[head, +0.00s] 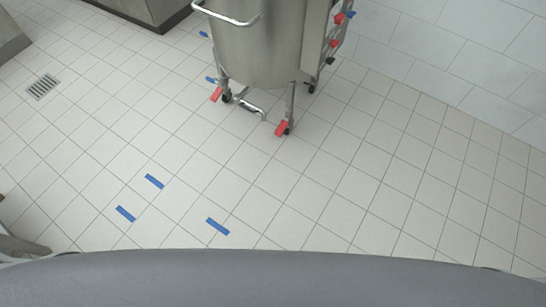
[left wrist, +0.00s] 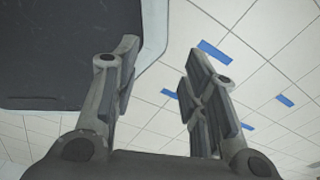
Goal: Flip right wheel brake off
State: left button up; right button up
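A steel vat (head: 262,50) stands on caster wheels at the top middle of the head view. A red brake pedal (head: 282,128) sits at its front right wheel (head: 288,130). Another red pedal (head: 216,93) sits at the front left wheel (head: 227,97). Whether each brake is on or off is too small to tell. My left gripper (left wrist: 162,50) shows in the left wrist view, its fingers apart with nothing between them, over tiled floor and far from the vat. My right gripper is in neither view.
Blue tape strips (head: 155,181) mark the floor between me and the vat. A drain grate (head: 42,87) lies at the left, and steel equipment (head: 148,10) stands at the back left. A tiled wall (head: 470,60) is at the right. The floor before the vat is clear.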

aim_at(281, 128)
jog(key=k+j, duration=0.1)
jog(key=k, duration=0.2)
jog(key=i+l+u, duration=0.25)
jog(key=i+l, duration=0.15)
jog(key=i+l+u, duration=0.25)
jog(key=i+l, duration=0.15)
jog(key=i+l+u, duration=0.2)
jog(key=l, duration=0.4)
jog(key=i, duration=0.1)
